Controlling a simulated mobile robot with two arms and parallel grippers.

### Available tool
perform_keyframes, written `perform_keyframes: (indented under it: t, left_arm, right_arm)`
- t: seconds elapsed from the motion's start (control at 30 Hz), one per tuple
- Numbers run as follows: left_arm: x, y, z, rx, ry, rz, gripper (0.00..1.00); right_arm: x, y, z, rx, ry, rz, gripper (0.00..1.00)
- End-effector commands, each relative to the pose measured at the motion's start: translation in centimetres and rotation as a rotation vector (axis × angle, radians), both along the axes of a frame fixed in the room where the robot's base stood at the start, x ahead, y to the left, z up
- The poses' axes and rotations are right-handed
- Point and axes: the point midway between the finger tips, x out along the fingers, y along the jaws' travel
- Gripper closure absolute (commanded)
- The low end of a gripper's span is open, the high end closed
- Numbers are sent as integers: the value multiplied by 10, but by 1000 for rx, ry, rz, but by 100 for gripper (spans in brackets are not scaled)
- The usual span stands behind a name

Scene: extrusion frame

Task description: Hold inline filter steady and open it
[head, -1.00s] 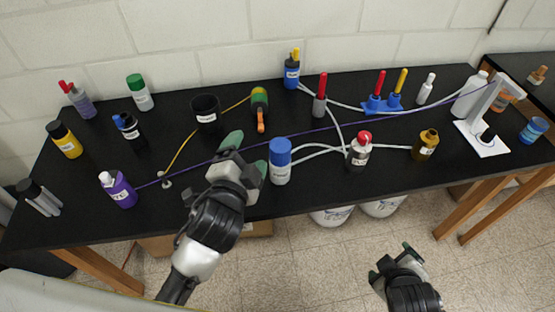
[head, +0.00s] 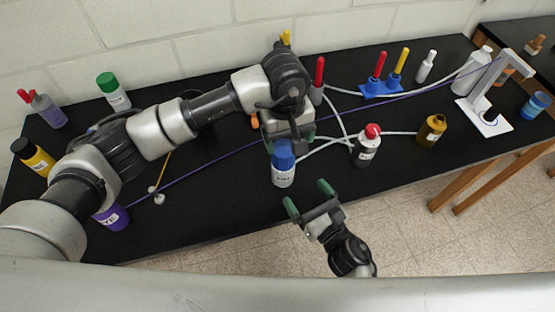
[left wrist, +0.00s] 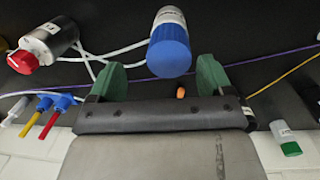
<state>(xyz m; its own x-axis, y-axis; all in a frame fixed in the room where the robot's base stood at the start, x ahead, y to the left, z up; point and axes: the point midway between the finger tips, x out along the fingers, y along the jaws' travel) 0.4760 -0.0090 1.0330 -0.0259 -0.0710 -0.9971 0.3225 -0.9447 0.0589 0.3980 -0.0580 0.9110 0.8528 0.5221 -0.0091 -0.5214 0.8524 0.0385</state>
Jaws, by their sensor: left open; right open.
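The inline filter appears to be the white, labelled canister (head: 284,178) with a blue cap (head: 283,155), upright near the table's front edge. Pale tubing runs near it. In the left wrist view the blue cap (left wrist: 170,52) and white body (left wrist: 170,20) show just beyond the fingertips, between their lines. My right gripper (head: 308,197) is open and empty, in front and to the right of the canister.
A red-capped bottle (head: 367,146) and a brown bottle (head: 431,130) stand to the right. A purple cord (head: 215,160) crosses the table behind the canister. A purple bottle (head: 113,218) is partly behind my left arm.

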Motion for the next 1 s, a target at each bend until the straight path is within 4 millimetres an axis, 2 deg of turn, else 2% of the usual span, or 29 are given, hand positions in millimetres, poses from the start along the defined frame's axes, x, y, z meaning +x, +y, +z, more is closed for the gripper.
perform_keyframes:
  t: [0.1, 0.23, 0.7, 1.0]
  left_arm:
    - [7, 10, 2, 67, -23, -14, 20]
    - [7, 12, 2, 75, -25, -15, 20]
    - [7, 11, 2, 70, -24, -13, 20]
    - [7, 11, 2, 68, -23, -13, 20]
  right_arm:
    - [0, 6, -2, -30, -24, 24, 10]
    - [11, 13, -1, -32, -29, 28, 10]
    - [77, 55, -1, -29, -26, 24, 10]
    - [89, 63, -2, -30, -25, 25, 10]
